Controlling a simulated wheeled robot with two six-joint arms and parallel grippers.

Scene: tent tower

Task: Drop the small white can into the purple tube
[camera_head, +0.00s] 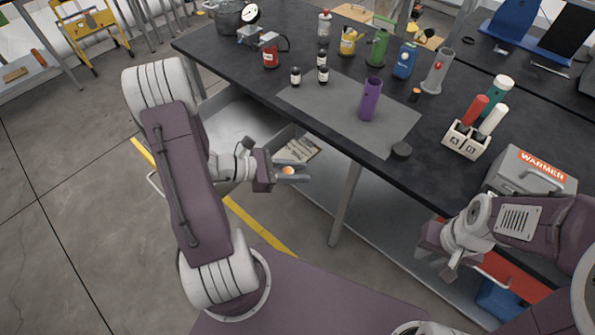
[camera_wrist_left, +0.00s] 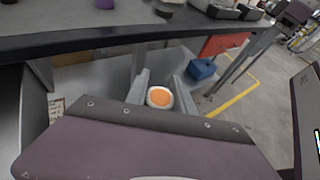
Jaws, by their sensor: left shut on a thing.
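The small white can (camera_wrist_left: 160,97) has an orange top and sits between the fingers of my left gripper (camera_head: 292,173). In the head view mostly its orange top (camera_head: 288,171) shows. My left gripper is shut on it, in front of the table's near edge and to the left of the purple tube. The purple tube (camera_head: 371,100) stands upright on a grey mat on the table; its inside is too small to make out. My right gripper (camera_head: 447,265) is at the lower right, by the table's front edge; its finger opening is not clear.
The grey mat (camera_head: 320,108) lies on the dark table. Small dark bottles (camera_head: 296,77) stand by its back left edge. A black puck (camera_head: 401,150) is at its right corner. A white rack (camera_head: 466,140) with coloured tubes and a warmer box (camera_head: 533,175) stand further right.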

